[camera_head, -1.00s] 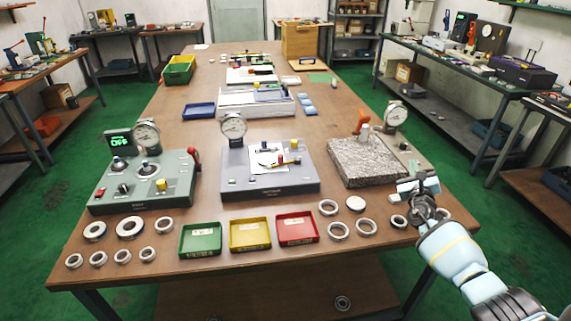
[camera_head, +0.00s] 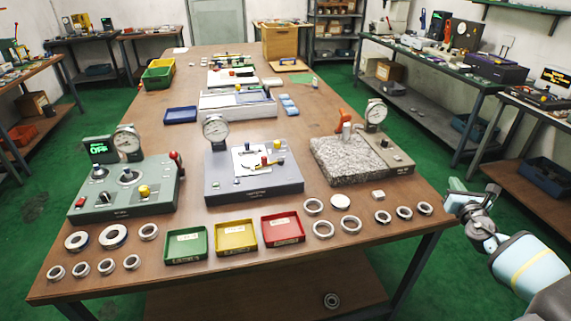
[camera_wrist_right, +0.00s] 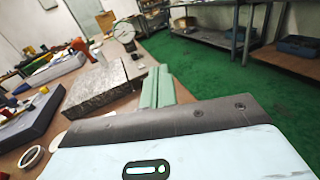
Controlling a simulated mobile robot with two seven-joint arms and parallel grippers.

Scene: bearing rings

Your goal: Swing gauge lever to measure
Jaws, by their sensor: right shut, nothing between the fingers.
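Three stations with dial gauges stand on the wooden table. The left green station (camera_head: 130,198) has a lit display, a dial (camera_head: 127,138) and a red-tipped lever (camera_head: 176,160). The middle grey station (camera_head: 255,185) has a dial (camera_head: 215,128) and a small lever with red and yellow knobs (camera_head: 265,160). The right station has a speckled granite block (camera_head: 350,160), a dial (camera_head: 376,112) and an orange handle (camera_head: 343,116). My right gripper (camera_head: 455,192) is shut and empty at the table's right edge, apart from every station. Its green fingers (camera_wrist_right: 157,85) point toward the granite block (camera_wrist_right: 98,88) in the wrist view. My left gripper is not visible.
Green (camera_head: 187,245), yellow (camera_head: 236,238) and red (camera_head: 283,230) trays line the front. Several metal rings lie left and right of them, some (camera_head: 404,212) near my right gripper. A blue tray (camera_head: 181,115) lies behind. Green floor is free right of the table.

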